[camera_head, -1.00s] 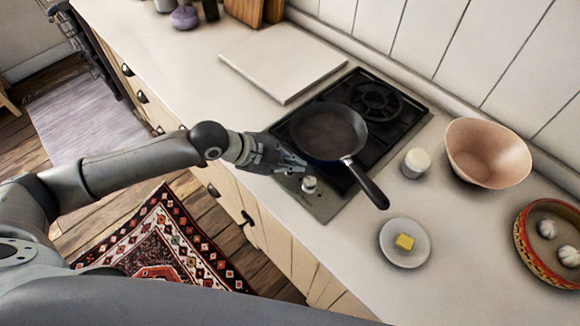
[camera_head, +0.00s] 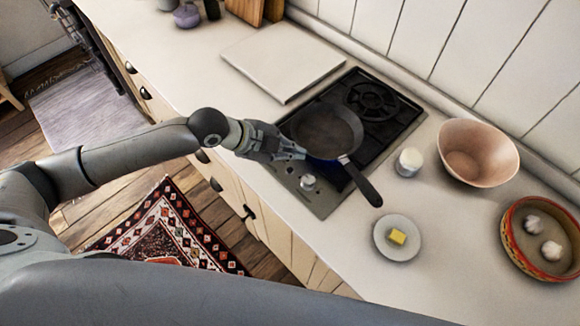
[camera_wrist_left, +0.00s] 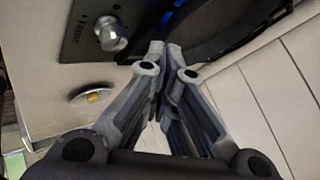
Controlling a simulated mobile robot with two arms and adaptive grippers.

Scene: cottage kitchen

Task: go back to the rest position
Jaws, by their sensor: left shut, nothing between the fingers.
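My left gripper (camera_head: 296,152) is shut and empty in the head view, at the front left of the stove, close beside the frying pan. In the left wrist view its fingers (camera_wrist_left: 163,55) meet at the tips. The dark frying pan (camera_head: 325,130) sits on the front burner, its handle (camera_head: 362,186) pointing toward the lower right. A blue glow shows under the pan. A metal stove knob (camera_head: 308,181) is just below the gripper tips; it also shows in the left wrist view (camera_wrist_left: 112,33). My right gripper is not in view.
The black gas stove (camera_head: 393,134) is set in the white counter.

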